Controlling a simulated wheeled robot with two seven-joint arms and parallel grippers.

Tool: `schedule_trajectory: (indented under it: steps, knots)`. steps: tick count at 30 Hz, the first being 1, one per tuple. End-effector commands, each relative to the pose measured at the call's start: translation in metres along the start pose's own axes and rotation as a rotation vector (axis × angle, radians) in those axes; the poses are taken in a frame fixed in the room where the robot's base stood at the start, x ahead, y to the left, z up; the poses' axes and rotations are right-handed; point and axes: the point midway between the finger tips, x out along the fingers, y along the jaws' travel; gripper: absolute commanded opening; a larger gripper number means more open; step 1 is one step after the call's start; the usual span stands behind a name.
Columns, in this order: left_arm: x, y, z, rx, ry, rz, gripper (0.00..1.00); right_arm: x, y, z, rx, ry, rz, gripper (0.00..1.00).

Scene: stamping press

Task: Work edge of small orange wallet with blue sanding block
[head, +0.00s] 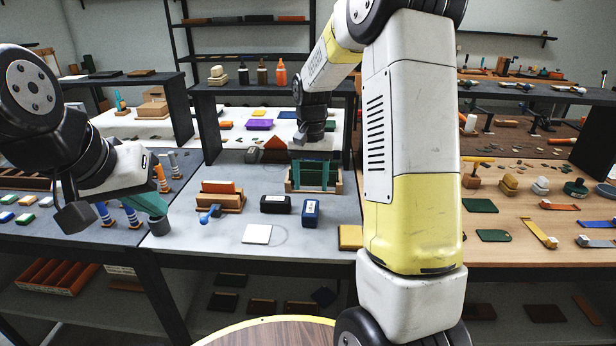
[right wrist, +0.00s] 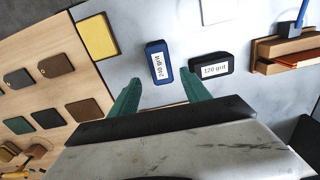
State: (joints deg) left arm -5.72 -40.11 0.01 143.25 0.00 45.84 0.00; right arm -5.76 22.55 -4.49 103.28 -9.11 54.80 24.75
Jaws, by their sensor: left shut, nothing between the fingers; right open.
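The small orange wallet (head: 218,187) stands edge-up in a wooden holder (head: 232,205) with a blue handle (head: 208,214) at its front; part of it shows at the right of the right wrist view (right wrist: 307,61). The blue sanding block (head: 311,213) lies on the grey table, right of a black one, and its white label shows in the right wrist view (right wrist: 158,63). My right gripper (head: 314,187) is open and empty, behind the blue block in the head view and apart from it. My left gripper (head: 158,224) is shut and empty, left of the holder.
The black block (head: 276,204), labelled 120 grit, lies close beside the blue one. A white square (head: 257,234) and a yellow pad (head: 350,237) lie near the front edge. A wooden stand (head: 339,184) is by my right gripper. Striped-handled tools (head: 104,213) stand near my left gripper.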

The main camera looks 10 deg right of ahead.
Motion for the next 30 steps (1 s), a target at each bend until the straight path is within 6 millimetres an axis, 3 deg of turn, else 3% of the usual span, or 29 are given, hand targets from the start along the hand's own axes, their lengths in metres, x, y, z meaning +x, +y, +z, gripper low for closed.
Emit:
schedule_trajectory:
  steps: [11,23,30]
  knots:
    - [0.0,0.0,0.0,0.0,0.0,0.0,0.0,0.025,0.0,0.0,0.002,-0.003,0.002,0.55]
    - [0.0,0.0,0.0,0.0,0.0,0.0,0.0,0.084,0.0,0.001,0.001,-0.005,0.002,0.55]
    - [0.0,0.0,0.0,0.0,0.0,0.0,0.0,0.08,0.0,0.0,0.001,-0.001,0.0,0.08]
